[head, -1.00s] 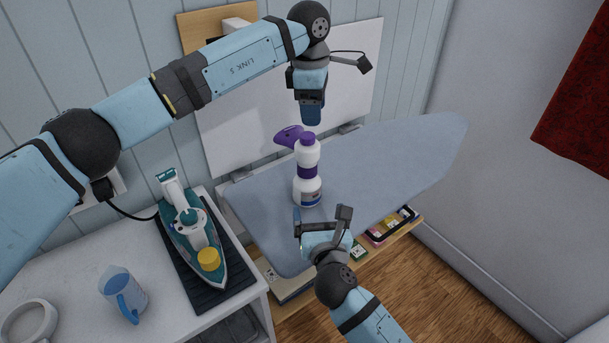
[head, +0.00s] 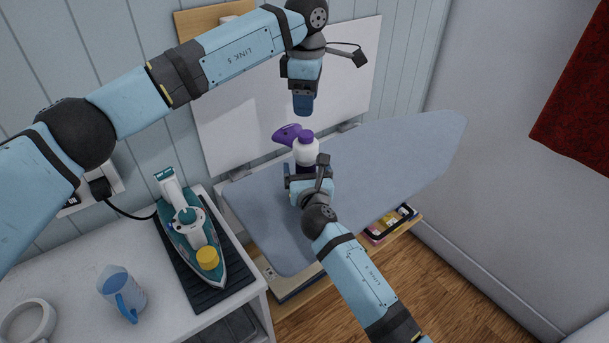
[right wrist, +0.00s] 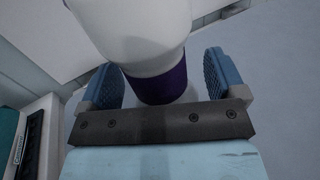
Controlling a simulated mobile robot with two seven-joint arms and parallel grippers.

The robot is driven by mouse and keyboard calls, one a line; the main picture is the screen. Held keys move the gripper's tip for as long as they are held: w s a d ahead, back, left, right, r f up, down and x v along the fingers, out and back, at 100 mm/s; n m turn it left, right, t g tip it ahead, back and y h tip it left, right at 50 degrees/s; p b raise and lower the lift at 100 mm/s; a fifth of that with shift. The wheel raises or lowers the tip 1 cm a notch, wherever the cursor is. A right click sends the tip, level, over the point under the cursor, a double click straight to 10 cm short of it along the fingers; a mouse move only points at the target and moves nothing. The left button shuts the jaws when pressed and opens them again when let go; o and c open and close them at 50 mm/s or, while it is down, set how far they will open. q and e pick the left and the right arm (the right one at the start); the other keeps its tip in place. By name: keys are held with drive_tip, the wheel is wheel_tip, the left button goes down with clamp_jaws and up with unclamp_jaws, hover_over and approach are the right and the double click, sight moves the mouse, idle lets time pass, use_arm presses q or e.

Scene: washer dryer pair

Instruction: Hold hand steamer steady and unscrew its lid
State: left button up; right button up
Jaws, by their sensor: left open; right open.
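The hand steamer (head: 306,153) stands upright on the ironing board, white with a purple lid (head: 306,136) on top and a purple nozzle (head: 286,134) pointing left. My right gripper (head: 305,172) is at its middle and hides its lower part. In the right wrist view, the steamer's white body (right wrist: 135,35) and purple band (right wrist: 158,84) are between the open blue finger pads (right wrist: 160,82), with visible gaps on either side. My left gripper (head: 303,108) is open and empty, pointing down above the lid and apart from it.
The blue-grey ironing board (head: 400,160) has clear room to the right. A teal iron (head: 192,230) with a yellow cap rests on a dark mat on the white counter (head: 170,315). A blue jug (head: 122,291) stands near it. A shelf with small boxes (head: 392,224) is below the board.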

drive_tip(key=shift+w, duration=0.25)
